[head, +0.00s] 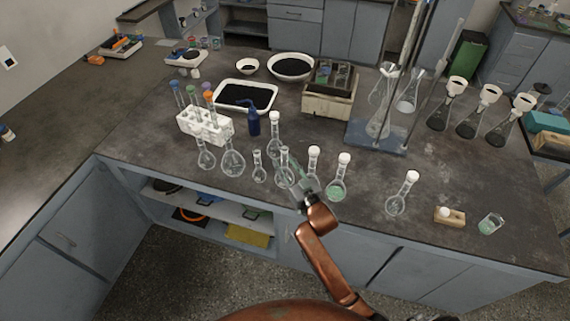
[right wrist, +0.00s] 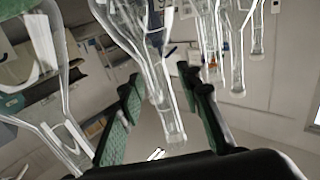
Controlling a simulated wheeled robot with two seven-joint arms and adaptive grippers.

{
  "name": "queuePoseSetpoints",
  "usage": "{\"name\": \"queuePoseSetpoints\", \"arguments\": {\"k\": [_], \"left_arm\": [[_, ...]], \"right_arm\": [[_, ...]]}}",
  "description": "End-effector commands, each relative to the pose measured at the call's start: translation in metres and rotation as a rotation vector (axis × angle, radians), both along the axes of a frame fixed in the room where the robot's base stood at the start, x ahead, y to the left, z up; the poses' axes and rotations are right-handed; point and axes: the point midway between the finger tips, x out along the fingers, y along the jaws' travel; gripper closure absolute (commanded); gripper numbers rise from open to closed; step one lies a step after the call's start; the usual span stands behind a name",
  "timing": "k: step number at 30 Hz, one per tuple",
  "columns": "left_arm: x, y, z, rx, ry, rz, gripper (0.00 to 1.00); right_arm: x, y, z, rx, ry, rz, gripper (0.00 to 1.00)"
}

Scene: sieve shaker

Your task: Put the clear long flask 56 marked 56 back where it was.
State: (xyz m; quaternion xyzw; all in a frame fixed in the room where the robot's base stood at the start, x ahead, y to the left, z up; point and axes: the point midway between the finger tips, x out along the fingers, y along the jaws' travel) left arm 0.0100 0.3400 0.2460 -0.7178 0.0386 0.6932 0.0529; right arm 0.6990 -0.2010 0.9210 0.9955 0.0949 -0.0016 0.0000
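Several clear long-necked flasks stand near the front edge of the counter; no number is readable, so I cannot tell which is marked 56. A clear, uncapped long flask (head: 284,172) stands just left of my right gripper (head: 303,187). In the right wrist view, a clear flask neck (right wrist: 168,112) shows between the green-padded fingers of my right gripper (right wrist: 160,82). The fingers are spread, with visible gaps on both sides of the neck. White-capped flasks (head: 314,164) and (head: 338,188), the latter with green liquid, stand to the right. My left gripper is out of view.
Smaller flasks (head: 232,164) and a white tube rack (head: 205,126) stand left. A blue bottle (head: 254,123) is behind. A capped flask (head: 397,205), a wooden block (head: 450,217) and a beaker (head: 490,223) are right. Bare counter (head: 375,180) lies between.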

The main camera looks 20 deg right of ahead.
Motion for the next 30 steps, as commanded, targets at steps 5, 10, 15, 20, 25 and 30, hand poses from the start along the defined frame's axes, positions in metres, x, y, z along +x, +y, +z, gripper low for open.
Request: {"name": "queuePoseSetpoints", "arguments": {"k": [5, 10, 15, 20, 25, 30], "left_arm": [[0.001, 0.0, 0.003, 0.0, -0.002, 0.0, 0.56], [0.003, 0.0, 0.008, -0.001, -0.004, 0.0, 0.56], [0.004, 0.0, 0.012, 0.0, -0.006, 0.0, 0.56], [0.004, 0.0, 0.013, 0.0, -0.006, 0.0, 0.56], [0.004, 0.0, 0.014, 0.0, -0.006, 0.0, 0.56], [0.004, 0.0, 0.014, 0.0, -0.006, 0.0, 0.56]], "right_arm": [[-0.016, -0.004, 0.002, 0.0, 0.001, -0.001, 0.67], [-0.05, -0.01, 0.003, -0.001, 0.001, 0.0, 0.67], [-0.085, -0.017, 0.003, 0.0, 0.001, -0.001, 0.67], [-0.107, -0.021, 0.003, 0.0, 0.0, -0.001, 0.67], [-0.117, -0.023, 0.003, 0.0, -0.001, 0.0, 0.67], [-0.118, -0.023, 0.003, 0.0, -0.001, 0.0, 0.67]]}}
